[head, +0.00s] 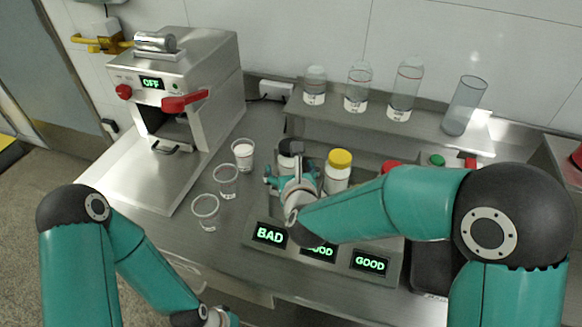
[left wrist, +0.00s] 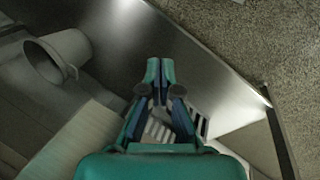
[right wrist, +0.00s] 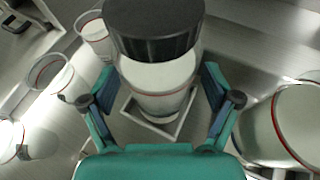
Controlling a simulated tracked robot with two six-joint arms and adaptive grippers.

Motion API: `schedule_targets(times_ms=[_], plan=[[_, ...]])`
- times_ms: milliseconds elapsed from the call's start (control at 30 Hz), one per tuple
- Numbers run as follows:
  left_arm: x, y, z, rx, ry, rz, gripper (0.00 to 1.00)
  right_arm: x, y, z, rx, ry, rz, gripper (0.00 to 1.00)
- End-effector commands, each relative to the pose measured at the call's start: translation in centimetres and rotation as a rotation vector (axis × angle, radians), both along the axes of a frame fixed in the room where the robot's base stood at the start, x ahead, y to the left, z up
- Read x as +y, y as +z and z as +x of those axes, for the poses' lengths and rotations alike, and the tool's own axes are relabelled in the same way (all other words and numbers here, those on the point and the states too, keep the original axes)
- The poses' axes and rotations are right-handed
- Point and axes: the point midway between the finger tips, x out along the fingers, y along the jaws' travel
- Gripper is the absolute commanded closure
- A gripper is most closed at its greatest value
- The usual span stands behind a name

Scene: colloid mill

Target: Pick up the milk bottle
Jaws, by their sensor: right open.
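A bottle with a black cap and white contents (right wrist: 158,85), which looks like the milk bottle, stands upright between the spread fingers of my right gripper (right wrist: 157,95). In the right wrist view both fingers appear beside it with gaps, not closed on it. In the head view this bottle (head: 289,148) shows mostly its dark cap, and my right gripper (head: 292,178) covers its lower part. My left gripper (left wrist: 160,85) has its fingertips together and nothing visible between them. It hangs low at the front, far from the bottle.
Clear cups (head: 227,182) stand to the left. A panel reading BAD and GOOD (head: 270,234) is in front. The mill (head: 190,85) is at left.

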Motion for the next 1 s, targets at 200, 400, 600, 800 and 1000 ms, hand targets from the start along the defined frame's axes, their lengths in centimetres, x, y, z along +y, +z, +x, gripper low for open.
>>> schedule_targets(times_ms=[200,400,600,800,1000], plan=[[0.0,-0.1,0.0,0.000,0.000,0.000,1.00,0.0,0.0,0.0,0.000,0.001,0.000,0.28],[0.0,0.0,0.0,0.000,0.000,0.000,1.00,0.1,0.0,0.0,0.000,0.001,0.000,0.62],[0.0,0.0,0.0,0.000,0.000,0.000,1.00,0.1,0.1,0.0,-0.003,0.001,0.001,0.88],[0.0,0.0,0.0,0.000,0.000,0.000,1.00,0.1,0.2,0.0,-0.003,0.001,0.001,0.88],[0.0,0.0,0.0,0.000,0.000,0.000,1.00,0.1,1.0,0.0,-0.005,0.001,0.001,0.88]])
